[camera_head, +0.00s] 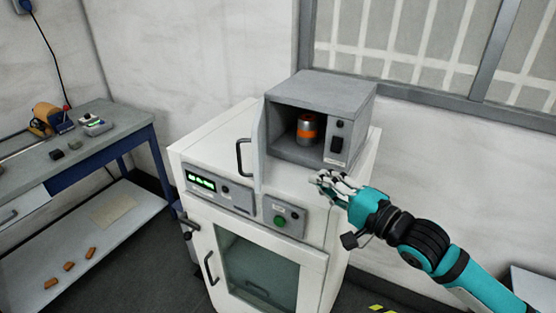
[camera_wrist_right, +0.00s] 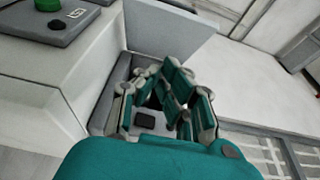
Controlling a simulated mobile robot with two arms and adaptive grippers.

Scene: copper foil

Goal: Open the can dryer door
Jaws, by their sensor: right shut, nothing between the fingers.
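The can dryer (camera_head: 347,92) is a small grey box on top of a white cabinet. Its door (camera_head: 259,148) stands swung open to the left, with a dark curved handle (camera_head: 242,157) on its outer side. A silver can with an orange band (camera_head: 307,129) stands inside the dryer. My right gripper (camera_head: 322,183) is shut and empty, in front of the dryer and below its opening, to the right of the door. In the right wrist view the gripper's fingers (camera_wrist_right: 165,90) overlap the dryer, with the open door panel (camera_wrist_right: 165,27) beyond them. My left gripper is not in view.
The white cabinet (camera_head: 212,143) has a control panel with a green display (camera_head: 201,181) and a green button (camera_head: 280,221), above a glass door (camera_head: 255,268). A workbench (camera_head: 90,148) with small items stands at the left. A barred window is behind.

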